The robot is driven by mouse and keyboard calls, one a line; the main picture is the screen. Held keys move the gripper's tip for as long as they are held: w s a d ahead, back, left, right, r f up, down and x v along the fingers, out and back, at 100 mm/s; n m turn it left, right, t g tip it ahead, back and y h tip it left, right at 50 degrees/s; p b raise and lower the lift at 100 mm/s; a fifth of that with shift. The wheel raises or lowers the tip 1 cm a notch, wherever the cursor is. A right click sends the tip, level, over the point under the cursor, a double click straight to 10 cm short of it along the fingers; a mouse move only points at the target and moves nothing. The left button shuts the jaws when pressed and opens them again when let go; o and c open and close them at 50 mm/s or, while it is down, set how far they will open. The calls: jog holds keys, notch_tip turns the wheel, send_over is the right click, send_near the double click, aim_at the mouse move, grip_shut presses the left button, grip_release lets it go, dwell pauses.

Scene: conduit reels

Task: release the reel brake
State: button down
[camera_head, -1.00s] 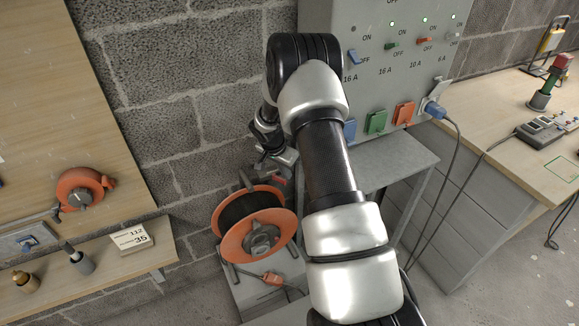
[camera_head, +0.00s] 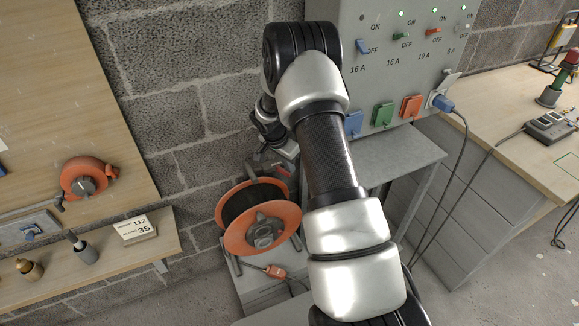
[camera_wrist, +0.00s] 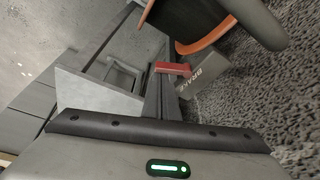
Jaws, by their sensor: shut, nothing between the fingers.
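The orange cable reel (camera_head: 236,243) stands on a low grey stand beside the wall, with black cable on its drum. Its orange rim also shows at the top of the wrist view (camera_wrist: 207,39). A grey block marked BRAKE (camera_wrist: 203,80) sits by the reel, with a red brake lever (camera_wrist: 172,68) at its left side. My gripper (camera_head: 286,152) is shut and empty, just above and behind the reel near the wall. Its fingertips are hard to make out in the head view. In the wrist view the lever is ahead of the gripper housing, apart from it.
A grey switch panel (camera_head: 382,75) with coloured sockets hangs on the block wall above a grey table (camera_head: 395,158). A plug with its cable (camera_head: 272,271) lies in front of the reel. A smaller orange reel (camera_head: 85,180) hangs on the left board above a wooden shelf (camera_head: 110,262).

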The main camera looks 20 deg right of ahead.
jog(key=shift+a+f, duration=0.1)
jog(key=shift+f, duration=0.05)
jog(key=m+b, duration=0.1)
jog(key=a+m+g+b, duration=0.1)
jog(key=m+b, duration=0.1)
jog(key=shift+s+f+b, duration=0.1)
jog(key=shift+s+b, duration=0.1)
jog(key=shift+b, duration=0.1)
jog(key=shift+s+a+m+g+b, duration=0.15)
jog(key=shift+m+b, duration=0.1)
jog(key=shift+m, duration=0.25)
jog(key=shift+a+m+g+b, duration=0.15)
jog(key=shift+m+b, duration=0.1)
jog(key=shift+m, duration=0.25)
jog(key=shift+r+m, duration=0.2)
jog(key=shift+m, duration=0.1)
jog(key=shift+w+d, duration=0.5)
jog(key=shift+d, duration=0.1)
jog(key=shift+d, duration=0.1)
